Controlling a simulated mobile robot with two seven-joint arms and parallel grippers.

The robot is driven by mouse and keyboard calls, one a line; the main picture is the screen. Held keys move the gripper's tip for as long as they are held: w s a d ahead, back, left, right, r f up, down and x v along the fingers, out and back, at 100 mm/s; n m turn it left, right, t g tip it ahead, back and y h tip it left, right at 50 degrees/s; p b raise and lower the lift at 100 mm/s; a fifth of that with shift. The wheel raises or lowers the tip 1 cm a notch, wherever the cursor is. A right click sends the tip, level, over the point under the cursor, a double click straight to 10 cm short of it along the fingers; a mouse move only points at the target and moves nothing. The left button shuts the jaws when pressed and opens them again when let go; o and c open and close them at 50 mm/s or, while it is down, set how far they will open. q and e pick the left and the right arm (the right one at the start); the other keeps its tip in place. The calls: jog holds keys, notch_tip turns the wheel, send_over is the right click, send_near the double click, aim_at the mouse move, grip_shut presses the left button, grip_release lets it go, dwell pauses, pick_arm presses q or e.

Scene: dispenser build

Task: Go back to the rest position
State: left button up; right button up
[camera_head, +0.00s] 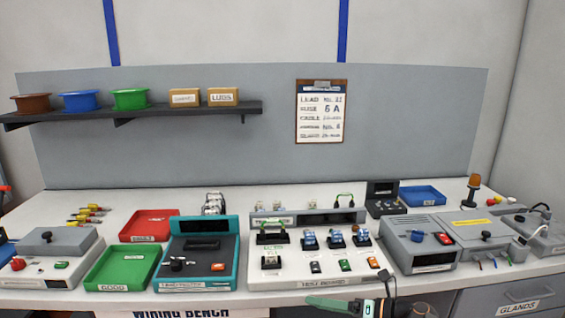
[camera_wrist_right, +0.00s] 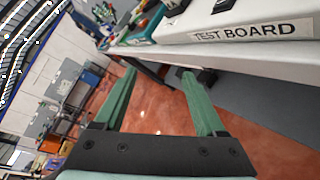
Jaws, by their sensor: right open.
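My right gripper (camera_head: 326,302) shows at the bottom of the head view, in front of the bench's front edge, with its green finger pointing left. In the right wrist view its two green fingers (camera_wrist_right: 158,72) are spread apart with nothing between them. Beyond them are the reddish floor and the underside of the bench. The test board (camera_head: 318,283), a white panel with switches and clips, stands on the bench behind the gripper; its labelled front edge also shows at the upper right of the right wrist view (camera_wrist_right: 250,32). My left gripper is not in view.
The white bench (camera_head: 70,205) carries a green tray (camera_head: 122,268), a red tray (camera_head: 149,226), a teal-framed tester (camera_head: 197,252) and grey boxes (camera_head: 421,246). A grey drawer (camera_head: 512,296) is at the lower right. A shelf (camera_head: 150,112) with spools hangs behind. Floor (camera_wrist_right: 160,110) shows below the fingers.

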jog(key=s+d+f+n+h, duration=0.2)
jog(key=s+f+n+h, duration=0.2)
jog(key=s+n, duration=0.6)
jog(key=s+d+f+n+t+h, duration=0.1)
jog(key=s+d+f+n+h, duration=0.2)
jog(key=s+f+n, duration=0.6)
jog(key=s+d+f+n+t+h, duration=0.1)
jog(key=s+f+n+h, duration=0.3)
jog(key=s+n, duration=0.8)
notch_tip(320, 180, down, 3)
jog(key=d+n+p, duration=0.1)
jog(key=n, duration=0.3)
jog(key=shift+s+d+r+h, duration=0.15)
jog(key=shift+s+d+h, duration=0.1)
jog(key=shift+h, duration=0.15)
